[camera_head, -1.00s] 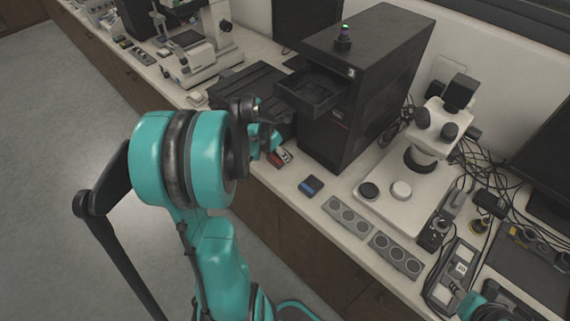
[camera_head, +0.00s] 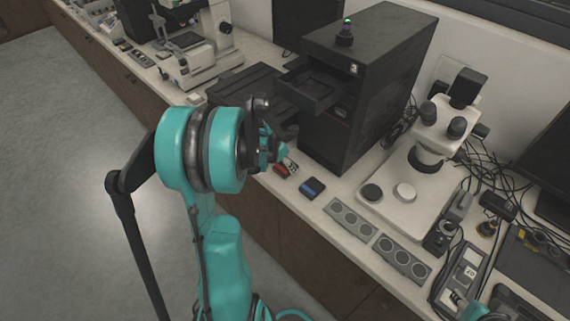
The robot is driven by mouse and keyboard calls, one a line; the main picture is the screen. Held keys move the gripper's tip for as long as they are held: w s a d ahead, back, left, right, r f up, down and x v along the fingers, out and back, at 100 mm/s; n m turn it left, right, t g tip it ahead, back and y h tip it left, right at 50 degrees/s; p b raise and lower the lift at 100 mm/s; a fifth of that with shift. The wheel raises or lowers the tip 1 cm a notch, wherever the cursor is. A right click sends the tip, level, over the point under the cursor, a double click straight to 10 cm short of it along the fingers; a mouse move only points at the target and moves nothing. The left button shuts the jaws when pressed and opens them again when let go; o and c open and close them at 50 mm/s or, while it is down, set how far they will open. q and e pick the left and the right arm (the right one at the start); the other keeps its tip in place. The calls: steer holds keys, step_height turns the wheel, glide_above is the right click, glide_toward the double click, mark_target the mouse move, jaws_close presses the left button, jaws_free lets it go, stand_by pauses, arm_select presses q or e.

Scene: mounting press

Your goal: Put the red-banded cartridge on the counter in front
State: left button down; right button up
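A small red piece (camera_head: 281,170) lies on the counter in front of the black press, with a pale piece beside it. It looks like the red-banded cartridge, but it is too small to be sure. My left gripper (camera_head: 270,152) is just above and to the left of it, seen from behind the wrist. Its fingers are mostly hidden, so I cannot tell whether they are open or touch anything. My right gripper (camera_head: 468,305) shows only in part at the bottom right edge, and its fingers are unclear.
The black press (camera_head: 375,85) has its drawer (camera_head: 310,88) pulled out above the counter (camera_head: 322,200). A blue block (camera_head: 312,188) lies right of the red piece. Grey trays (camera_head: 350,218) and a white microscope (camera_head: 420,165) are further right.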

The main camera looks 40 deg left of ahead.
arm_select(q)
steer(key=c, duration=0.6)
jaws_free()
steer(key=shift+f, duration=0.1)
steer(key=shift+c, duration=0.2)
steer(key=shift+s+r, duration=0.1)
steer(key=shift+r, duration=0.35)
steer(key=p+v, duration=0.4)
steer(key=v, duration=0.7)
steer(key=shift+r, duration=0.15)
steer(key=shift+s, duration=0.1)
